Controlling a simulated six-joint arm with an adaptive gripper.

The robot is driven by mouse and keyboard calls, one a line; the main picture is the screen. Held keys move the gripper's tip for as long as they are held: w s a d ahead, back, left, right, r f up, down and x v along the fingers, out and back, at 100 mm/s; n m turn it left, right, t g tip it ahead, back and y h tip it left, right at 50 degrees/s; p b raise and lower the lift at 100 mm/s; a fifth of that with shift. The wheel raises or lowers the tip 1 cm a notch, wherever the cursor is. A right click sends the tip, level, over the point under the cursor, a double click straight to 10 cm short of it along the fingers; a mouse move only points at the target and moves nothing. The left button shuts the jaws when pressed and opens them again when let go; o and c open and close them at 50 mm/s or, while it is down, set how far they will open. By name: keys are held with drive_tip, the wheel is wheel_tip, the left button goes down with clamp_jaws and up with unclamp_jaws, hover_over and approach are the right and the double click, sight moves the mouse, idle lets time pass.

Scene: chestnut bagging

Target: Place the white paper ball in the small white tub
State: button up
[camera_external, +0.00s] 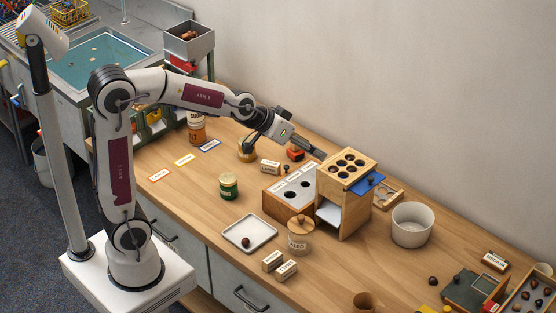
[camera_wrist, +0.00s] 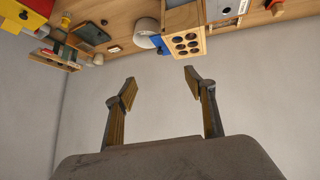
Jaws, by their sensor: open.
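A round white tub (camera_external: 411,225) stands upright on the wooden bench, right of the wooden box with a holed top. It also shows in the wrist view (camera_wrist: 146,31), near the top. Its inside looks empty in the outside view, though its near floor is hidden by the wall. I cannot make out a white paper ball in either view. My gripper (camera_external: 317,151) is in the air above the bench, left of the wooden box and well away from the tub. In the wrist view my gripper (camera_wrist: 160,85) has its fingers wide apart, with only wall between them.
The wooden box (camera_external: 345,190) with a blue flap stands between my gripper and the tub. A grey box with holes (camera_external: 290,188), a lidded jar (camera_external: 299,235), a green tin (camera_external: 228,187) and a white tray (camera_external: 262,223) are nearby. The bench front right of centre is mostly clear.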

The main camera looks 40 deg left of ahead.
drive_tip(key=s+a+g+y, duration=0.1)
drive_tip(key=s+a, duration=0.4)
drive_tip(key=s, duration=0.4)
drive_tip(key=s+a+f+n+g+y, duration=0.1)
drive_tip(key=s+a, duration=0.5)
drive_tip(key=s, duration=0.3)
drive_tip(key=s+a+n+g+y, duration=0.1)
drive_tip(key=s+a, duration=0.5)
drive_tip(key=s, duration=0.3)
drive_tip(key=shift+a+f+y, duration=0.2)
drive_tip(key=shift+a+y, duration=0.05)
drive_tip(key=shift+y, duration=0.15)
